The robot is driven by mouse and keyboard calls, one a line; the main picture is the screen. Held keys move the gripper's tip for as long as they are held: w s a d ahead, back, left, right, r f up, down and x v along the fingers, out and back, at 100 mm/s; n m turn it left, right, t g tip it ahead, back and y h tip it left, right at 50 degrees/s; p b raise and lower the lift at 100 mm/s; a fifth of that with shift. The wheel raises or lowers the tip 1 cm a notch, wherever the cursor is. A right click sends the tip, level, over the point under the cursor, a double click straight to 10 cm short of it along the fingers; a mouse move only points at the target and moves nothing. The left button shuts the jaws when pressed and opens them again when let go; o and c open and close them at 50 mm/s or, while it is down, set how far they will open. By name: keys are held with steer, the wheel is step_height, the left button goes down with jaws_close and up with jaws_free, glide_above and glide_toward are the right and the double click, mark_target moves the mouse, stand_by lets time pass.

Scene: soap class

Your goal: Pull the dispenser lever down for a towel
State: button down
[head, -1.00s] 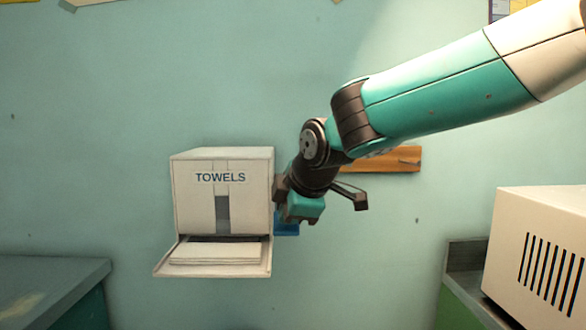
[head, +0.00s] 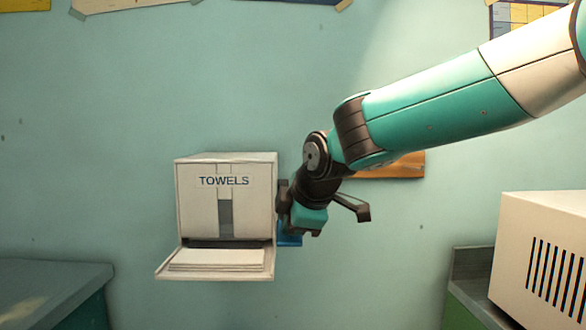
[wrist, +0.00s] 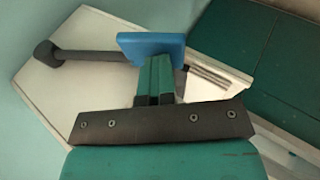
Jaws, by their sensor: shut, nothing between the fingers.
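The white towel dispenser (head: 200,215), marked TOWELS, is on the wall left of centre in the head view. Its lever is on its right side: a dark rod (wrist: 95,55) with a blue paddle (wrist: 150,47) at its end in the wrist view. Only a bit of the blue paddle (head: 289,240) shows below my gripper in the head view. My gripper (wrist: 157,78) is shut and empty. Its green fingers are right up against the paddle in the wrist view; I cannot tell for sure that they touch. In the head view my gripper (head: 308,217) is just right of the dispenser.
White towels (head: 215,259) lie stacked on the open tray at the dispenser's bottom. A wooden board (head: 400,167) is on the wall behind my arm. A cream vented box (head: 545,250) stands at right. A green counter (head: 50,280) is at lower left.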

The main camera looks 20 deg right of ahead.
steer(key=a+p+v, duration=0.1)
steer(key=p+v, duration=0.1)
steer(key=v, duration=1.1)
steer(key=shift+r, duration=0.4)
steer(key=shift+s, duration=0.15)
stand_by(0.5)
steer(key=s+a+f+m+g+y+p, duration=0.1)
steer(key=s+f+m+g+p, duration=0.3)
steer(key=s, duration=0.6)
steer(key=s+a+f+m+g+y+p, duration=0.2)
steer(key=s+a+f+m+g+p, duration=0.1)
steer(key=s, duration=0.7)
step_height(320, 180, down, 3)
steer(key=shift+s+a+f+m+g+p, duration=0.1)
steer(key=shift+s+a+m+g+p, duration=0.25)
steer(key=shift+m+p, duration=0.5)
